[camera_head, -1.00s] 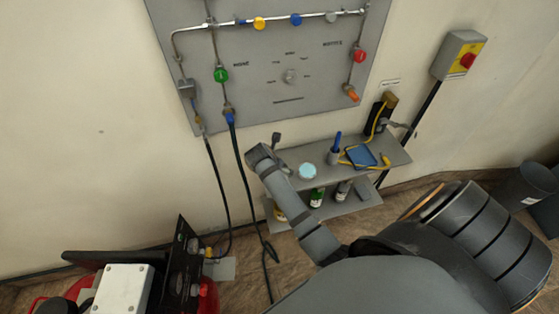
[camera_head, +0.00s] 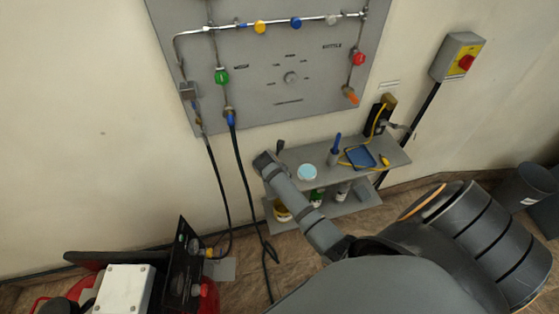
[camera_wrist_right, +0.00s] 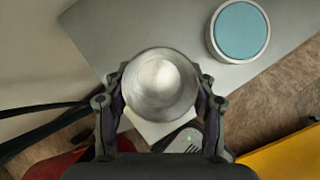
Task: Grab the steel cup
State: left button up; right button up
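The steel cup (camera_wrist_right: 160,85) shows in the right wrist view as a round, shiny metal vessel near the middle. My right gripper (camera_wrist_right: 162,96) has one finger on each side of it, very close to its wall. I cannot tell whether the fingers press on it. In the head view my right arm reaches up to the left end of the upper shelf, with the right gripper (camera_head: 272,155) there. The cup cannot be made out in that view, and the arm hides part of the shelf end. My left gripper is not in view.
The upper shelf (camera_head: 325,152) holds a cyan-topped round item (camera_head: 307,172), a blue-handled tool in a holder (camera_head: 334,152) and a blue pad (camera_head: 360,158). Bottles stand on the lower shelf. A hose (camera_head: 245,190) hangs left of the gripper. The valve panel (camera_head: 290,100) is behind.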

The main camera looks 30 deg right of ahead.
jog(key=c, duration=0.6)
notch_tip(320, 180, up, 10)
jog(key=shift+b, duration=0.3)
